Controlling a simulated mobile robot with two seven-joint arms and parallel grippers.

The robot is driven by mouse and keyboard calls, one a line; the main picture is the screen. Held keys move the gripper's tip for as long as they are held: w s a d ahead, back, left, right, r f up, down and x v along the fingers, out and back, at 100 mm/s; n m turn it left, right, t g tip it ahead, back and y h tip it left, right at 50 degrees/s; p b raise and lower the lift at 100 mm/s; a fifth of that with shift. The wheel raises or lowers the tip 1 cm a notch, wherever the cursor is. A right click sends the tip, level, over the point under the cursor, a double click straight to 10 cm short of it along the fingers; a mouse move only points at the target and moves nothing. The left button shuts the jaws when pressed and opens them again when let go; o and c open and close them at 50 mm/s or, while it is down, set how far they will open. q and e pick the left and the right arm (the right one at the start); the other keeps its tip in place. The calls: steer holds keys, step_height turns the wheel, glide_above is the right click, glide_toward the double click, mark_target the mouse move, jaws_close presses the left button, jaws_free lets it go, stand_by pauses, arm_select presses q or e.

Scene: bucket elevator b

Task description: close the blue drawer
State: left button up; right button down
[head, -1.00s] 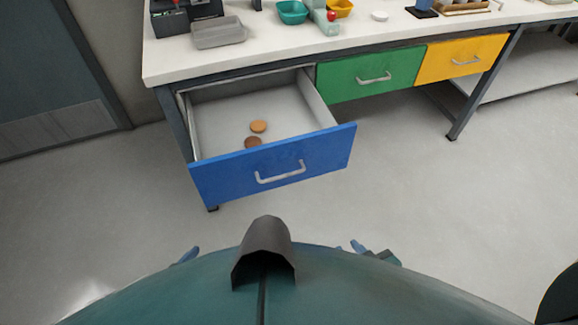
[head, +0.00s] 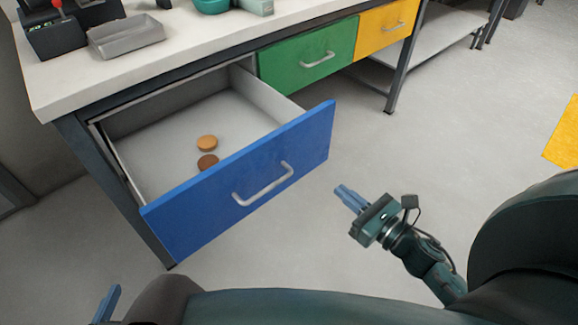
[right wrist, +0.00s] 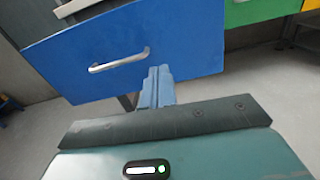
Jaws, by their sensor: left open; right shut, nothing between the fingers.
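The blue drawer (head: 215,192) is pulled well out of the workbench, with a silver handle (head: 263,184) on its front. Two small round discs, one tan (head: 207,143) and one brown (head: 208,162), lie inside it. My right gripper (head: 349,197) is shut and empty, apart from the drawer front and to its right. In the right wrist view, the shut blue fingers (right wrist: 158,86) point towards the blue drawer front (right wrist: 190,45) and its handle (right wrist: 119,60). My left gripper (head: 107,303) shows only partly at the lower left edge, away from the drawer.
The green drawer (head: 308,56) and yellow drawer (head: 385,27) are shut beside the blue one. A grey tray (head: 126,37) and other items stand on the white worktop (head: 75,85). The floor (head: 400,145) right of the blue drawer is clear.

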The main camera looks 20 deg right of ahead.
arm_select(q)
steer(key=shift+r, duration=0.2)
arm_select(e)
glide_toward(293, 152)
steer(key=shift+n, duration=0.3)
steer(key=x, duration=0.7)
steer(key=shift+f, duration=0.1)
arm_select(q)
steer(key=shift+a, duration=0.1)
